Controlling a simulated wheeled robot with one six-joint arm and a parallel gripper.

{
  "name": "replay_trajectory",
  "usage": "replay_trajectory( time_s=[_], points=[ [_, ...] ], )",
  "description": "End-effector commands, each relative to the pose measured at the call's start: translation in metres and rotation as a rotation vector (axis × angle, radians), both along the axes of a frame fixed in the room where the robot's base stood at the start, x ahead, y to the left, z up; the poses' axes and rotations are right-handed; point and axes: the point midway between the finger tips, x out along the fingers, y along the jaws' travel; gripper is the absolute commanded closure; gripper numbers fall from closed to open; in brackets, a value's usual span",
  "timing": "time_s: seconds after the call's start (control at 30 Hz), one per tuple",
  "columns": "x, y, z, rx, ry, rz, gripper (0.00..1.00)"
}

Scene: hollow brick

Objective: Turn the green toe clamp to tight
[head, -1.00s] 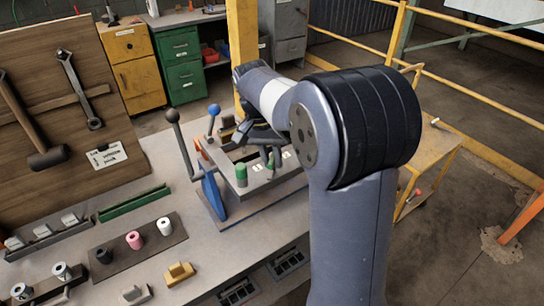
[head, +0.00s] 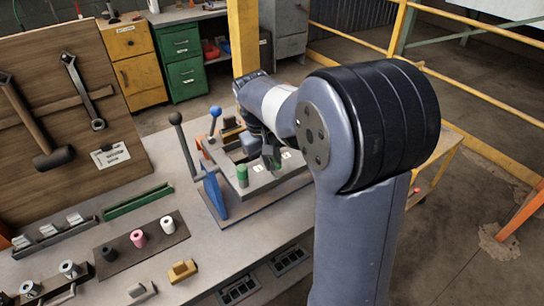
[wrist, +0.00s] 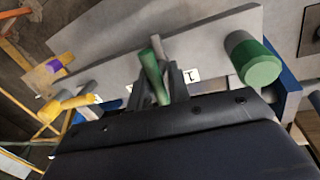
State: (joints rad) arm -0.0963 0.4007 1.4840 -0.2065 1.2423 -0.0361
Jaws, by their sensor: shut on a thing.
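The green toe clamp's handle (wrist: 152,72) stands between my fingers in the wrist view, on a grey fixture plate (wrist: 110,58). My gripper (wrist: 165,85) is shut on this green handle. A small white label (wrist: 190,75) with a dark letter lies just right of the fingers. In the head view my gripper (head: 268,158) is over the fixture, and my arm hides part of it. A thick green cylinder (wrist: 252,60) stands apart, right of my gripper; it also shows in the head view (head: 242,175).
Purple (wrist: 54,65) and yellow (wrist: 75,102) parts lie left in the wrist view. A mat (head: 110,250) with rollers lies on the bench.

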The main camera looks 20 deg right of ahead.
Motion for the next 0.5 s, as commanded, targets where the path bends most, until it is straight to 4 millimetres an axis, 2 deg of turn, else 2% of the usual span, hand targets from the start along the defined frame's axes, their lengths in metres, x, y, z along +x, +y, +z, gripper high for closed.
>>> replay_trajectory(
  time_s=[0.2,0.5],
  points=[
    [-0.0005,0.0009,0.0001,0.0,-0.001,0.091,1.0],
    [-0.0006,0.001,-0.0002,0.001,0.0,0.133,1.0]
  ],
)
